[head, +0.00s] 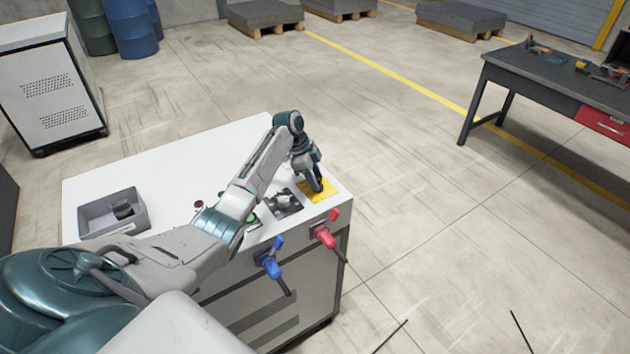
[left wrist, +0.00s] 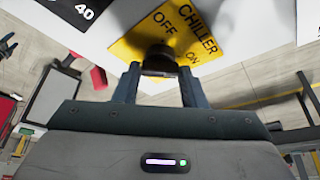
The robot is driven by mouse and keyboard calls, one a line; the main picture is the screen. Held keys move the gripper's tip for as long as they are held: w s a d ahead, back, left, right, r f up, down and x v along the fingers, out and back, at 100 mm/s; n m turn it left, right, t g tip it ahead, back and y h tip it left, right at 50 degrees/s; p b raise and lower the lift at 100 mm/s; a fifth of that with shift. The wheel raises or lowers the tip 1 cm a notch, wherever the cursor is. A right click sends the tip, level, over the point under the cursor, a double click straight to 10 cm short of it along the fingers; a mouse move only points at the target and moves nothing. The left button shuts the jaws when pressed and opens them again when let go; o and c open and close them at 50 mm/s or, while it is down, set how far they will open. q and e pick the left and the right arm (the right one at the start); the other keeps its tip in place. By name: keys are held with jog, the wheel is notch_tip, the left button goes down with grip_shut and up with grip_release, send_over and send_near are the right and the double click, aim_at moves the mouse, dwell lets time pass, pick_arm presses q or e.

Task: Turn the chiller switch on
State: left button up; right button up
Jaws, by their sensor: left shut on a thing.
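The chiller switch is a black rotary knob (left wrist: 157,58) on a yellow plate (left wrist: 207,32) marked CHILLER, OFF and ON, seen in the left wrist view. The yellow plate also shows in the head view (head: 325,194) at the right end of the white cabinet top. My left gripper (left wrist: 157,72) is shut on the knob, with a finger on each side of it. In the head view my left gripper (head: 317,186) points down at the plate and hides most of the knob. Which mark the knob points at cannot be told. My right gripper is not in view.
The white cabinet (head: 160,160) carries a grey tray (head: 112,212) with a dark part in it. Beside the yellow plate is a black-and-white dial plate (head: 284,203). A blue valve handle (head: 272,262) and a red one (head: 327,237) stick out of the cabinet front.

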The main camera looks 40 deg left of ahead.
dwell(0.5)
pick_arm(q)
jog(key=o, duration=1)
jog(key=shift+a+r+b, duration=0.2)
jog(key=shift+r+b, duration=0.1)
jog(key=shift+b+v, duration=1.7)
jog(key=shift+v, duration=3.35)
